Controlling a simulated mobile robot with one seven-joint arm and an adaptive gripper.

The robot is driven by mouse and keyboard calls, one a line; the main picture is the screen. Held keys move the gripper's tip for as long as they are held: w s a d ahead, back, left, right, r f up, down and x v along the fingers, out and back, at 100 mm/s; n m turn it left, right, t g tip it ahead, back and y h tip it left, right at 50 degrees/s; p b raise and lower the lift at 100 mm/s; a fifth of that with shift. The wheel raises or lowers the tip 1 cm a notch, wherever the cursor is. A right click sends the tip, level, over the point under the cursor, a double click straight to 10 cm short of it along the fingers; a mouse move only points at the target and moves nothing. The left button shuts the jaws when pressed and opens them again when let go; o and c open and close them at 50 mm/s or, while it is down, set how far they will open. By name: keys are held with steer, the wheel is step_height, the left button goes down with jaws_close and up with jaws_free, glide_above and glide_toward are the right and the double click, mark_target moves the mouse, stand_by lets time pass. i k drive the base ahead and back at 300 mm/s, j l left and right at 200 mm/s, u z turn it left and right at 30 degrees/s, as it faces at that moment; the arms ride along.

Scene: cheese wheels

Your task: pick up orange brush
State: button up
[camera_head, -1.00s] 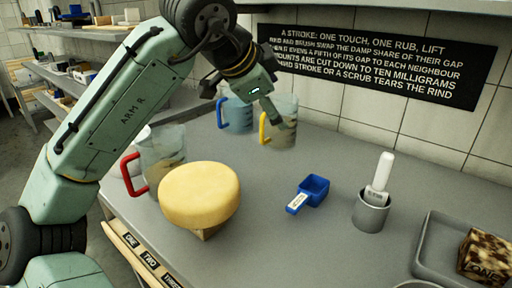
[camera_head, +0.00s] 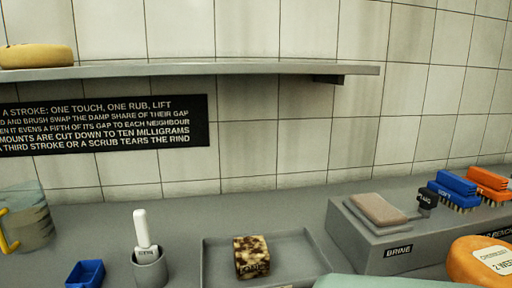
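The orange brush (camera_head: 487,181) lies at the far right on the grey bench, in the head view, with its dark bristles down. A blue brush (camera_head: 454,190) lies just to its left, close beside it. My gripper is not in view now.
An orange cheese wheel (camera_head: 478,262) sits at bottom right. A tray (camera_head: 212,262) holds a mottled block (camera_head: 251,257). A white-handled tool (camera_head: 142,229) stands in a grey cup. A shelf (camera_head: 200,71) overhangs at left.

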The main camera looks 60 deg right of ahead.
mark_target(491, 187)
steer(key=k, duration=0.9)
steer(key=k+z, duration=0.1)
steer(key=z, duration=0.3)
steer(key=k+z, duration=0.1)
steer(key=z, duration=0.3)
steer(key=l+z, duration=0.1)
steer(key=z, duration=1.95)
steer(key=k+j+z, duration=0.4)
steer(key=k+j, duration=0.95)
steer(key=j, duration=0.15)
steer(key=i+j, duration=0.1)
steer(key=j, duration=0.25)
steer(key=i, duration=1.1)
steer(key=k, duration=0.25)
